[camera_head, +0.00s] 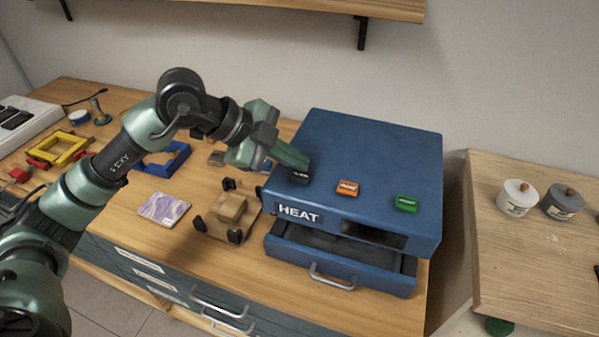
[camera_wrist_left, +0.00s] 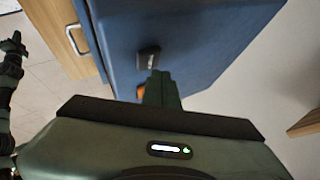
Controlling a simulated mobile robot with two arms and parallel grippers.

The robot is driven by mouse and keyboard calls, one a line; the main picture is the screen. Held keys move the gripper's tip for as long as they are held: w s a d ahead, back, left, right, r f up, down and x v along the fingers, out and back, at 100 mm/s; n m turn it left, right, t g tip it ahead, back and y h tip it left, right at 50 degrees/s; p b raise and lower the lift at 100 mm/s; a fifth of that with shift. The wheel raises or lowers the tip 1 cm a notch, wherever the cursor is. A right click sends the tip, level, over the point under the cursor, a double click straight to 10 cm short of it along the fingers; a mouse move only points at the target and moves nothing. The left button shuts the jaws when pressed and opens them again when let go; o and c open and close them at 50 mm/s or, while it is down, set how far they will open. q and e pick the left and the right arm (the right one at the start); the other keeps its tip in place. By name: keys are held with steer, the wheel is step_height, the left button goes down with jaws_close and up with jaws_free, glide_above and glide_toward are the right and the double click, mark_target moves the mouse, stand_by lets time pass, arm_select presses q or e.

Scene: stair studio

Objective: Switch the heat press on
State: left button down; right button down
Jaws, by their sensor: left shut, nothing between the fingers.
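The heat press (camera_head: 370,140) is a blue box marked HEAT, standing on the wooden bench. On its sloped top are a black button (camera_head: 299,178), an orange button (camera_head: 347,188) and a green button (camera_head: 406,203), from left to right. My left gripper (camera_head: 304,163) is shut and empty, its fingertips just over or against the black button; I cannot tell whether they touch. In the left wrist view the shut fingers (camera_wrist_left: 160,80) point at the black button (camera_wrist_left: 148,57), with the orange button (camera_wrist_left: 141,91) partly hidden behind them. My right gripper is not seen in the head view.
The press's lower drawer (camera_head: 340,262) stands partly open at the front. Left of the press are a wooden fixture with a block (camera_head: 230,207), a patterned tile (camera_head: 164,208) and blue and yellow frames (camera_head: 62,148). A side table (camera_head: 540,250) at right carries two lidded pots. A shelf hangs above.

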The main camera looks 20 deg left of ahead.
mark_target(296, 176)
arm_select(q)
steer(key=shift+f, duration=0.45)
steer(key=shift+f+b, duration=0.2)
steer(key=shift+b, duration=0.2)
steer(key=shift+r, duration=0.1)
steer(key=shift+r+p, duration=0.6)
step_height(296, 176, up, 6)
steer(key=p, duration=0.5)
stand_by(1.0)
